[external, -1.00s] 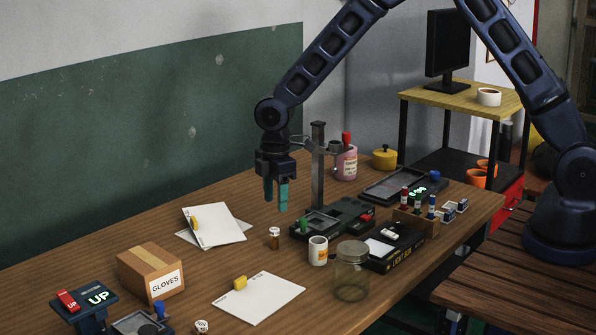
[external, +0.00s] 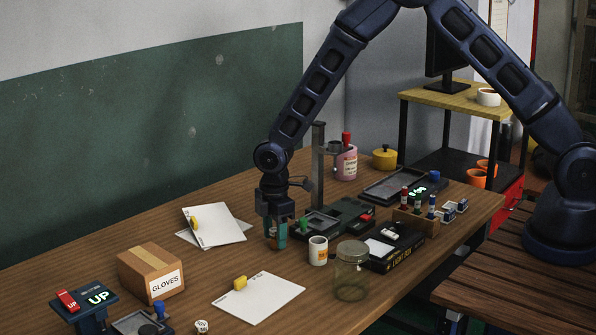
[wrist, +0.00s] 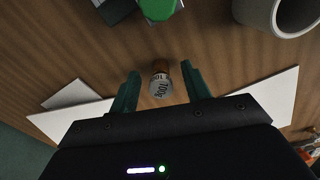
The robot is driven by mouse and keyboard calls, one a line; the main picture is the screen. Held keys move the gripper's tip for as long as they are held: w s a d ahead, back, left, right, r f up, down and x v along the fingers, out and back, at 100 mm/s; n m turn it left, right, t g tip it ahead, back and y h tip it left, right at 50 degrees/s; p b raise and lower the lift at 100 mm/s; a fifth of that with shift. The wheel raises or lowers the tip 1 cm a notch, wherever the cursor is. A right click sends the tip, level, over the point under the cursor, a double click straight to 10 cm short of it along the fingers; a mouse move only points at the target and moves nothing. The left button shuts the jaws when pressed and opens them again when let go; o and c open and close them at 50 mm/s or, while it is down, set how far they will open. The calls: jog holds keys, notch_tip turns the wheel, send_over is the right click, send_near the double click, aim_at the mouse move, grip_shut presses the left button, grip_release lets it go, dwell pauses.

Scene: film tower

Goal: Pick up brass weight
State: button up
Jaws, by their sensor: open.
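The brass weight (wrist: 160,86) stands upright on the wooden table in the wrist view. Its pale top is marked "100g" and a brown side shows below the rim. My gripper (wrist: 160,74) is open, with one teal finger on each side of the weight. A gap shows between the weight and each finger, wider on the left. In the external view my gripper (external: 276,244) points straight down low over the table and largely hides the weight.
A white mug (external: 318,251) stands close to the right of my gripper, with a glass jar (external: 352,272) beyond it. Paper sheets (external: 258,299) lie in front and to the left (external: 216,225).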

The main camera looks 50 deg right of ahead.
jog(key=shift+f, duration=0.55)
jog(key=shift+c, duration=0.5)
grip_shut()
jog(key=shift+r, duration=0.1)
